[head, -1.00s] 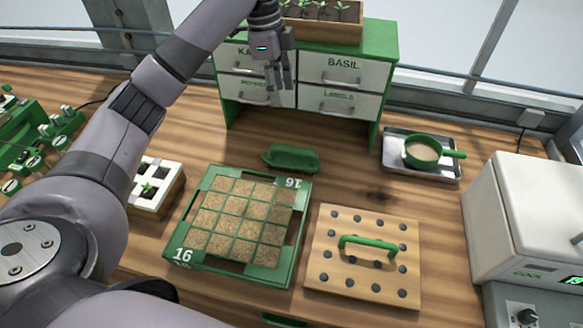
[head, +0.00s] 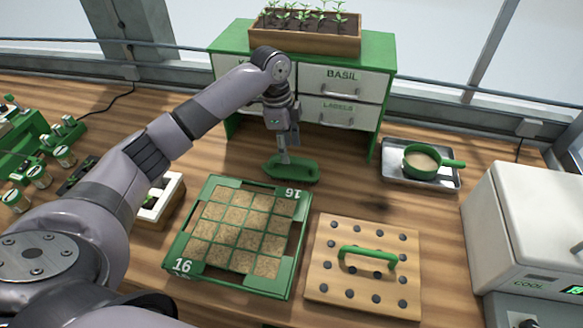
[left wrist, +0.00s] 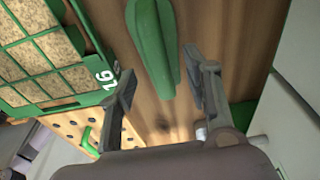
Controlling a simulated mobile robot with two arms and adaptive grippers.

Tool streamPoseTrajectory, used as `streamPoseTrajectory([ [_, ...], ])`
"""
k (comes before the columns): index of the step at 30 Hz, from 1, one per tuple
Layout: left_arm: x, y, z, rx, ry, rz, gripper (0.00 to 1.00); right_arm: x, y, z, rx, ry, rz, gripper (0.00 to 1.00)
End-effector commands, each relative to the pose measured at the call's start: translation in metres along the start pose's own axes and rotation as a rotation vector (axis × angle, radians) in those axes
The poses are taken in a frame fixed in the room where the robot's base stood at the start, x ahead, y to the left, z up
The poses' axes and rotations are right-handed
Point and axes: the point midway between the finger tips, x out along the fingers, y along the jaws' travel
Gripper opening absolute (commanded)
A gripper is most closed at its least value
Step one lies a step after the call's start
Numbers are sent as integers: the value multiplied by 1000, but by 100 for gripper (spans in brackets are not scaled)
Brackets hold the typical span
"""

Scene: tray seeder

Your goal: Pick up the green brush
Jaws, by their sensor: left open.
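The green brush (head: 292,169) lies on the wooden bench, just behind the seed tray and in front of the drawer cabinet. In the left wrist view the brush (left wrist: 153,45) runs lengthwise between the lines of the two fingers, nearer the right one. My left gripper (head: 283,158) points down over the brush's left part. In the left wrist view the left gripper (left wrist: 160,90) has its fingers apart with nothing held between them. I cannot tell its exact height above the brush. My right gripper is not in view.
The green seed tray (head: 172,248) with soil cells sits in front of the brush. A wooden dibber board (head: 330,290) with a green handle is to its right. A metal tray (head: 392,172) holds a green sieve (head: 422,158). The drawer cabinet (head: 385,85) stands close behind.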

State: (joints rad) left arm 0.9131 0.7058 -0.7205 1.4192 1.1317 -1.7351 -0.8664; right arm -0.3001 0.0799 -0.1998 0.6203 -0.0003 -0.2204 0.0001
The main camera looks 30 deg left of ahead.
Motion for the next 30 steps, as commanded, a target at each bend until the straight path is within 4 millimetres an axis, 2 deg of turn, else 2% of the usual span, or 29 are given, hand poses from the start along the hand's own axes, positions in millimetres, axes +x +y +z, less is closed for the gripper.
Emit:
streamPoseTrajectory([
  [5,24,3,1,0,-3,7,45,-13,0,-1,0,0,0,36],
  [9,43,3,0,0,-1,4,45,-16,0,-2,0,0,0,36],
  [18,49,2,1,1,-1,2,45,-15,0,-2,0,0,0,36],
  [30,49,2,1,1,-1,2,18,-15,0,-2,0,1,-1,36],
])
